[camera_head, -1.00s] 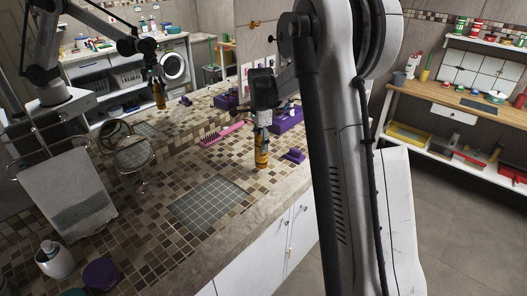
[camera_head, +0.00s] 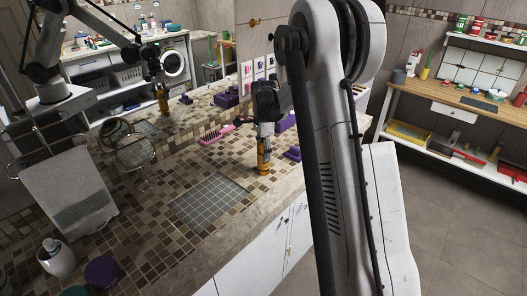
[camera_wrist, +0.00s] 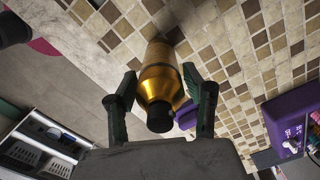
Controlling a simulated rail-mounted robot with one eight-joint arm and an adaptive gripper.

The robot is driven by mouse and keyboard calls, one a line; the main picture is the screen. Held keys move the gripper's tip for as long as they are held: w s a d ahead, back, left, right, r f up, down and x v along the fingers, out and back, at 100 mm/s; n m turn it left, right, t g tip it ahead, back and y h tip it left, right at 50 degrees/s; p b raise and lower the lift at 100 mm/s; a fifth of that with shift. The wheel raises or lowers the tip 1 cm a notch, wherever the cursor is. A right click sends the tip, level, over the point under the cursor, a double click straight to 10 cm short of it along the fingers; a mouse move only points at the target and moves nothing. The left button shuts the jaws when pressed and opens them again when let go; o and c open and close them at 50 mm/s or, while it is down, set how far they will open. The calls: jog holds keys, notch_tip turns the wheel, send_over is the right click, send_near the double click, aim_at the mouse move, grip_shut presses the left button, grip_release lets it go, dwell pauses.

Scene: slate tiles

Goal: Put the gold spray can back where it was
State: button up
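The gold spray can (camera_head: 263,155) is upright at the tiled counter (camera_head: 240,212), just beyond the grey inset grid. I cannot tell whether its base touches the tiles. My gripper (camera_head: 264,127) points down over it from above. In the wrist view, the can (camera_wrist: 162,77) lies between the two fingers of my gripper (camera_wrist: 159,72), its dark cap toward the palm. The fingertips flank the gold shoulder closely and appear shut on it. The mirror shows a reflection of the can and arm.
A pink brush (camera_head: 215,133) lies to the left of the can. Purple boxes (camera_head: 292,153) are close on its right. A round mirror on a stand (camera_head: 133,153) and a purple jar (camera_head: 102,271) stand at left. The counter around the grey inset (camera_head: 208,200) is clear.

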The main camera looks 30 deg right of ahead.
jog(key=shift+o, duration=0.9)
jog(key=shift+r, duration=0.1)
